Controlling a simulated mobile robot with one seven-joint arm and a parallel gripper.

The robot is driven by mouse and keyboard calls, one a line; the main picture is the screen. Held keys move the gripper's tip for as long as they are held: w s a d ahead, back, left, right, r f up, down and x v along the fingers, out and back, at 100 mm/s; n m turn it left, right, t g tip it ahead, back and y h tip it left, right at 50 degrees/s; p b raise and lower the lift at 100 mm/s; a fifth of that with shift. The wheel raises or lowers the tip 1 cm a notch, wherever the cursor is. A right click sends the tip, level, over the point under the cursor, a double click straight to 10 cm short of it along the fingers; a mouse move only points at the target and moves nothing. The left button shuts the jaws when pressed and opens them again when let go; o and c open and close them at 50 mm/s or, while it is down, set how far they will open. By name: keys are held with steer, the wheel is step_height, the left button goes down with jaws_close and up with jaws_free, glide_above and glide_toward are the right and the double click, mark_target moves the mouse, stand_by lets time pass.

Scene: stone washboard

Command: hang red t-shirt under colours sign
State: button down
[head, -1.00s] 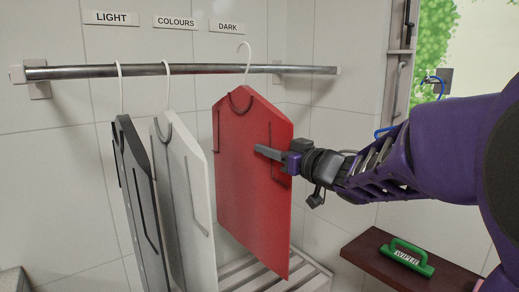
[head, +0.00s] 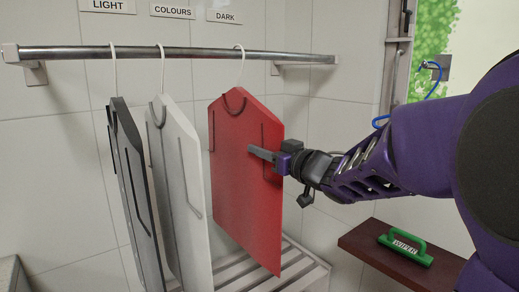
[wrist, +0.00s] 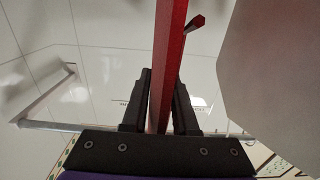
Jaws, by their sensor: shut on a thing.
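The red t-shirt (head: 245,190) is a flat, stiff panel on a white hanger. My gripper (head: 252,150) is shut on its right edge. In the wrist view the red panel (wrist: 168,60) runs between both fingers. The shirt's hanger hook (head: 240,50) is at the height of the rail (head: 200,53), below the DARK sign (head: 225,17); I cannot tell whether it rests on the rail. The COLOURS sign (head: 172,11) is to the left, above the white t-shirt's hook.
The white t-shirt (head: 182,190) and dark t-shirt (head: 135,190) hang left of the red one. A slatted rack (head: 300,275) is below. A green wiper (head: 405,247) sits on a brown shelf (head: 365,243) at right.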

steer(key=c, duration=0.6)
jaws_free()
steer(key=shift+s, duration=0.1)
